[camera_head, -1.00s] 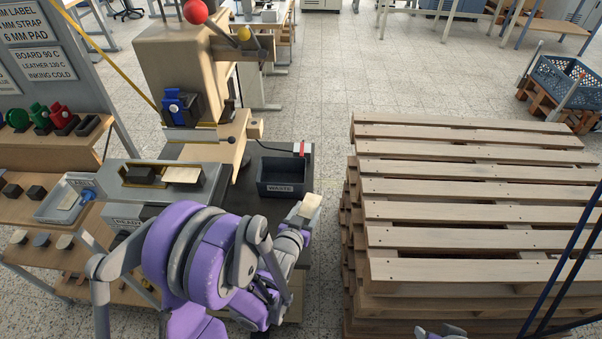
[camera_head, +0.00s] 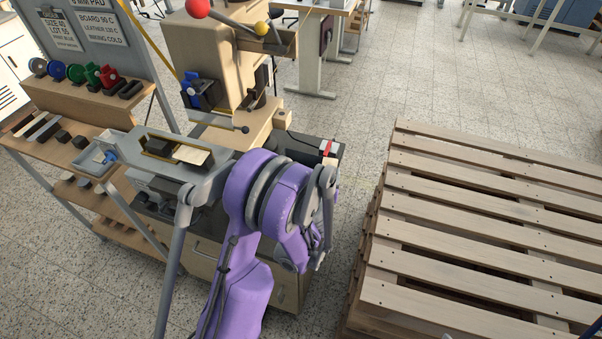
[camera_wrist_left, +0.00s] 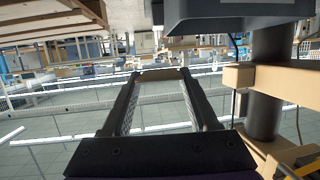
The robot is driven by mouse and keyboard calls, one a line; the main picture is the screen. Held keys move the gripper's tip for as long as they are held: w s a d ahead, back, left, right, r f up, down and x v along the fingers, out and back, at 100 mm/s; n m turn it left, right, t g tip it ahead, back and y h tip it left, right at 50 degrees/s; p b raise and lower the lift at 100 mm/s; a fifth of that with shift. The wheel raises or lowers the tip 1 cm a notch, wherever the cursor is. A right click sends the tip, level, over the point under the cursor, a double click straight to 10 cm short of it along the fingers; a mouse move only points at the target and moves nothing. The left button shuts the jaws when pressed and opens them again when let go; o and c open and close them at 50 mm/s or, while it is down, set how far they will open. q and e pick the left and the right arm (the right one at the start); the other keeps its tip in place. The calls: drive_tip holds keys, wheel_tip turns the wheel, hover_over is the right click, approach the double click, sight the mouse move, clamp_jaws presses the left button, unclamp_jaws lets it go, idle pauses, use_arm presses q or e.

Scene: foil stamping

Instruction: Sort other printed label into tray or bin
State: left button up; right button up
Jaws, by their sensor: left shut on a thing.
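My left gripper (camera_wrist_left: 160,84) is shut on a thin tan piece, seen nearly edge-on between its fingertips in the wrist view; it looks like the printed label (camera_wrist_left: 162,74). Its printed face cannot be read. In the head view my purple left arm covers the gripper and the label. The dark waste bin on the press table is also hidden behind that arm. A shallow light-grey tray (camera_head: 84,166) with a blue item stands left of the press fixture. My right gripper is not in view.
The stamping press (camera_head: 215,50) stands behind my left arm. A cream piece (camera_head: 193,155) lies on its grey fixture (camera_head: 140,137). Stacked wooden pallets (camera_head: 480,215) fill the right, with a narrow floor gap between.

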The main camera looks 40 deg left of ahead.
use_arm(q)
drive_tip(key=a+r+n+g+y+p, duration=0.1)
drive_tip(key=a+r+n+g+y, duration=0.4)
drive_tip(key=a, duration=0.7)
drive_tip(key=shift+t, duration=0.8)
wheel_tip(320, 180, down, 5)
drive_tip(key=b, duration=0.2)
drive_tip(key=shift+r+b, duration=0.15)
drive_tip(key=shift+b, duration=0.25)
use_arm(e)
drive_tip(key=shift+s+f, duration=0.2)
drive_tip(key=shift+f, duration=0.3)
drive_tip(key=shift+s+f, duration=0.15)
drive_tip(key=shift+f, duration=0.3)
use_arm(q)
drive_tip(key=o, duration=1.4)
drive_tip(key=shift+c, duration=0.2)
drive_tip(key=v, duration=1.1)
drive_tip(key=shift+r, duration=0.15)
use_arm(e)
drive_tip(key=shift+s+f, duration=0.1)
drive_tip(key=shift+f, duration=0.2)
